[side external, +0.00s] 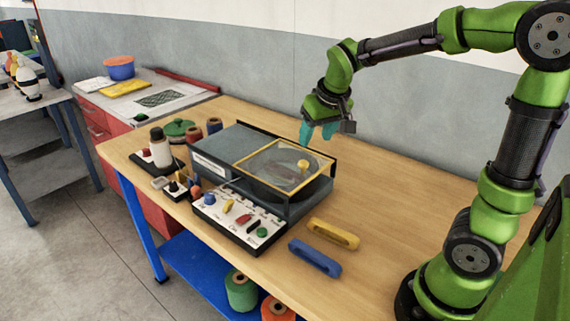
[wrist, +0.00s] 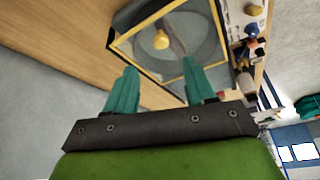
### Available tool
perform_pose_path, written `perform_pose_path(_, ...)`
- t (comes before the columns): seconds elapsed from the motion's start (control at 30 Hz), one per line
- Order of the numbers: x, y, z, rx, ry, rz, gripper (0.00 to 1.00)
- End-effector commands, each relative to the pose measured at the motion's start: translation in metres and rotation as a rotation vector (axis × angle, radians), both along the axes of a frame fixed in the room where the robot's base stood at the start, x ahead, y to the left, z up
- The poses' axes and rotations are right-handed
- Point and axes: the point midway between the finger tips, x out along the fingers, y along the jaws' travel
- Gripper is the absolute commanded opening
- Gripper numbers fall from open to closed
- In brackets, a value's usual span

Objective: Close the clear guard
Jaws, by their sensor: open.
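The clear guard (side external: 270,184) is a see-through panel in a yellow frame on the right part of a dark grey machine (side external: 225,145). It looks roughly flat over a round recess; I cannot tell if it is fully down. A yellow knob (side external: 303,164) shows within the frame. In the wrist view the guard (wrist: 132,61) and knob (wrist: 161,40) lie beyond my fingertips. My gripper (side external: 317,137) is open and empty, with teal fingers pointing down. It is above the machine's back right side, apart from the guard. It also shows in the wrist view (wrist: 158,70).
A control panel (side external: 240,222) with coloured knobs stands in front of the machine. Yellow (side external: 333,233) and blue (side external: 314,258) handles lie to its right. Spools and a bottle (side external: 160,148) stand at the left. The wooden table (side external: 400,190) is clear on the right.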

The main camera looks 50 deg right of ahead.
Motion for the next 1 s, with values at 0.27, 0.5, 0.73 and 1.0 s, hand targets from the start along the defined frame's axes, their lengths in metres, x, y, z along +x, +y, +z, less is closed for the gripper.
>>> perform_pose_path(0.27,-0.019,0.008,0.050,-0.001,-0.002,0.000,0.54)
perform_pose_path(0.5,-0.025,0.010,0.063,0.000,0.001,-0.001,0.54)
perform_pose_path(0.73,-0.025,0.010,0.064,0.000,0.001,-0.001,0.54)
perform_pose_path(1.0,-0.046,0.044,0.043,0.105,-0.044,0.037,0.54)
